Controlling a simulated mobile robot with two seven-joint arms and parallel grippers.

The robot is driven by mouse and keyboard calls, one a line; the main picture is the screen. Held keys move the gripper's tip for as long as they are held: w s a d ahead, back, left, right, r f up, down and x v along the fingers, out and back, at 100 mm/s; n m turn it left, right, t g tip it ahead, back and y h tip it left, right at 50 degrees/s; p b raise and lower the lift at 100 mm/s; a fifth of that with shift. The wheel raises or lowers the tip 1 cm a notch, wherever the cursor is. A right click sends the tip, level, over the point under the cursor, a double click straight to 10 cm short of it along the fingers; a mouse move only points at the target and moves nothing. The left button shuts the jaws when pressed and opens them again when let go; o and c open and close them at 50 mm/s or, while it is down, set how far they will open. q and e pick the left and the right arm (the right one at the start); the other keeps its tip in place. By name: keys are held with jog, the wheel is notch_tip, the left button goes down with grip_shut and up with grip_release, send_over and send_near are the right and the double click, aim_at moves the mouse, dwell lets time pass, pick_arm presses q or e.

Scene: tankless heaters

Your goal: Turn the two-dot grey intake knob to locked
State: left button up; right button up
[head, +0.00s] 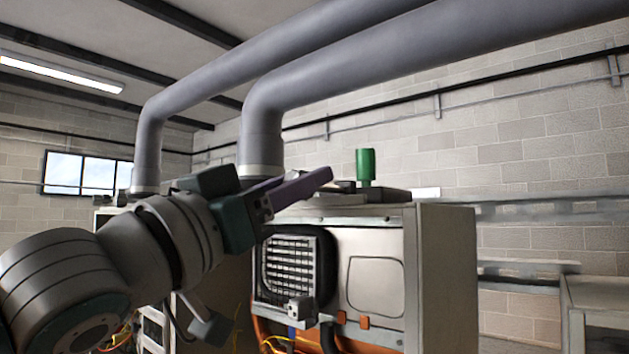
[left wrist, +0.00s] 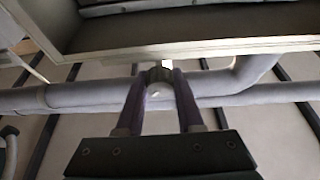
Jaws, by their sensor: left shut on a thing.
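My left gripper (head: 326,177) reaches in from the left in the head view, with its purple fingers at the top front of the light metal heater cabinet (head: 440,265). In the left wrist view, the left gripper (left wrist: 160,80) is shut on a small grey ribbed knob (left wrist: 158,74), which sits between its fingertips near a cabinet edge. A small pale spot shows on the knob, but I cannot make out any dot marks or its locked position. In the head view the knob is hidden or not distinguishable behind the fingers. My right gripper is not in view.
A green cylinder (head: 366,167) stands upright on the cabinet top, right of the fingers. A black grille (head: 290,268) and orange and yellow lines (head: 280,343) are on the front below. Large grey pipes (head: 262,110) run overhead. A grey bench (head: 600,300) stands at right.

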pick_arm(q)
grip_shut()
jog(key=m+g+h, duration=0.1)
jog(key=m, duration=0.2)
jog(key=shift+b, duration=0.4)
jog(key=m+g+h, duration=0.1)
jog(key=m, duration=0.2)
jog(key=shift+s+g, duration=0.1)
jog(key=shift+g, duration=0.2)
jog(key=o, duration=0.8)
grip_release()
jog(key=shift+c, duration=0.2)
jog(key=shift+f, duration=0.1)
